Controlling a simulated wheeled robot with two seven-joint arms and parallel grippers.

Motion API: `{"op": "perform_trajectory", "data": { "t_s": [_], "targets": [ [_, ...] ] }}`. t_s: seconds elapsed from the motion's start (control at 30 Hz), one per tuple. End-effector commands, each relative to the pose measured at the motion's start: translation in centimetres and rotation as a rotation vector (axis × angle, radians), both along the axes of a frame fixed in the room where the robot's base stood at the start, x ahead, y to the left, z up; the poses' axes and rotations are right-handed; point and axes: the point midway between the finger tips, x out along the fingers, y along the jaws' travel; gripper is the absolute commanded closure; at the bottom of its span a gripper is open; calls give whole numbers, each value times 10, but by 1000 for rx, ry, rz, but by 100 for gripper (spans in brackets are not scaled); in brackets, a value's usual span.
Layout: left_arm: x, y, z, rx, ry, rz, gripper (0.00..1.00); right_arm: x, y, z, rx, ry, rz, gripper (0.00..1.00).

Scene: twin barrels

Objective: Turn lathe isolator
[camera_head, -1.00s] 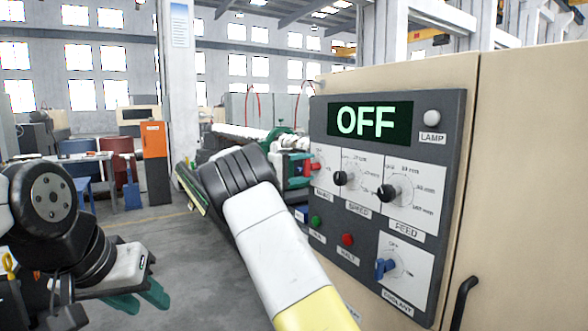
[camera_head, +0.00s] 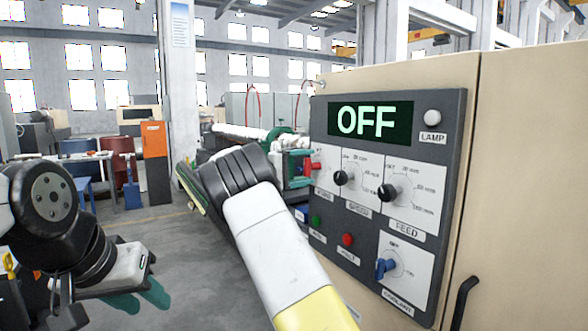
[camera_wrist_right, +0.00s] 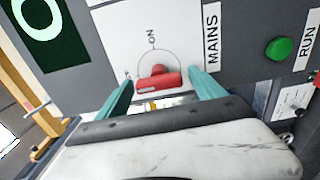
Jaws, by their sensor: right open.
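The red mains isolator knob (camera_head: 315,165) is at the upper left of the grey control panel (camera_head: 322,250). In the right wrist view the red knob (camera_wrist_right: 158,78) sits under the ON mark, beside the MAINS label (camera_wrist_right: 213,37). My right gripper (camera_wrist_right: 162,91) is open, one teal finger on each side of the knob; contact cannot be told. In the head view its fingers are largely hidden behind my wrist. The panel display (camera_head: 368,120) reads OFF. My left gripper (camera_head: 138,297) hangs at lower left, open and empty, away from the panel.
Black speed (camera_head: 341,177) and feed (camera_head: 388,192) knobs, a green run button (camera_head: 316,221), a red halt button (camera_head: 348,239) and a blue coolant knob (camera_head: 385,267) share the panel. A black handle (camera_head: 462,300) is at lower right. Open floor lies left.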

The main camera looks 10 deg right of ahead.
Motion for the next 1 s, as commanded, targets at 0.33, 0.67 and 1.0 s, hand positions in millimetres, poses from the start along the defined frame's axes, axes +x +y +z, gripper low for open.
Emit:
{"op": "perform_trajectory", "data": {
  "t_s": [0.33, 0.67, 1.0],
  "targets": [
    [0, 0, 0, 0, 0, 0, 64, -14, 42, 0, 0, 0, 4, 22],
    [0, 0, 0, 0, 0, 0, 64, -26, 73, -1, 0, 1, 1, 22],
    [0, 0, 0, 0, 0, 0, 64, -26, 74, 0, 0, 1, 1, 22]
  ]
}}
